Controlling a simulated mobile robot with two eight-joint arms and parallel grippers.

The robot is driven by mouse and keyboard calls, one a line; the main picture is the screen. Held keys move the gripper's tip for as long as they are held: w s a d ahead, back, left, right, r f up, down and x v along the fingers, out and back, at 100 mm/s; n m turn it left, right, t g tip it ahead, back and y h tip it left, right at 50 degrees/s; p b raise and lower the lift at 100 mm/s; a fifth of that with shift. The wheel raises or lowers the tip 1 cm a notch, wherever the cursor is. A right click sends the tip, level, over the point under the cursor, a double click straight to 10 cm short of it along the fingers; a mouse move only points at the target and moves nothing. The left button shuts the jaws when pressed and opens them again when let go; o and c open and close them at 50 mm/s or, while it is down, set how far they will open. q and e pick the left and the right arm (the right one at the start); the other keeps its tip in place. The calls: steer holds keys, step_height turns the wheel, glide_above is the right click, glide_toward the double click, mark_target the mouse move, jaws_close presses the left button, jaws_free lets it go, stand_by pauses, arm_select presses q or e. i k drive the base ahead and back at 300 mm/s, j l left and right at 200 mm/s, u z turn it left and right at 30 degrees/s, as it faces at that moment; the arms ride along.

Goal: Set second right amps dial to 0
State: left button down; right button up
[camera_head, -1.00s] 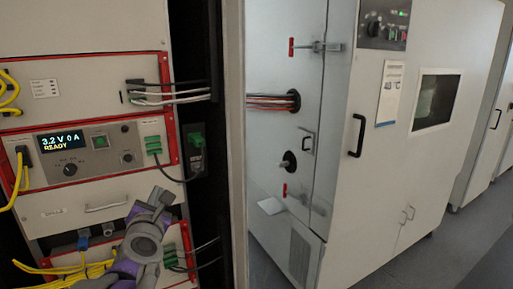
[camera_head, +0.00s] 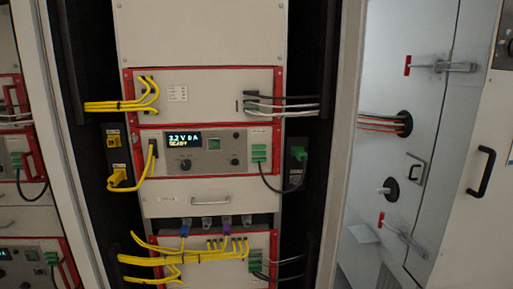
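The red-framed cycler module (camera_head: 222,163) in the middle rack carries a small display (camera_head: 184,139). It appears to read 3.2 V 0 A, with READY below in yellow. A black dial (camera_head: 186,164) sits under the display, and a second black knob (camera_head: 234,162) sits to its right. A green square button (camera_head: 213,143) lies between display and right edge. The labels by the knobs are too small to read, so I cannot tell which is the amps dial. Neither of my grippers shows in this view.
Yellow cables (camera_head: 150,180) hang at the module's left; a green plug (camera_head: 259,153) with a black cable is at its right. A drawer handle (camera_head: 210,202) sits below. Another rack (camera_head: 22,170) stands at left, and an open white cabinet (camera_head: 385,160) at right.

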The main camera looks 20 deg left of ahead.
mark_target(186, 165)
steer(key=u, duration=1.3)
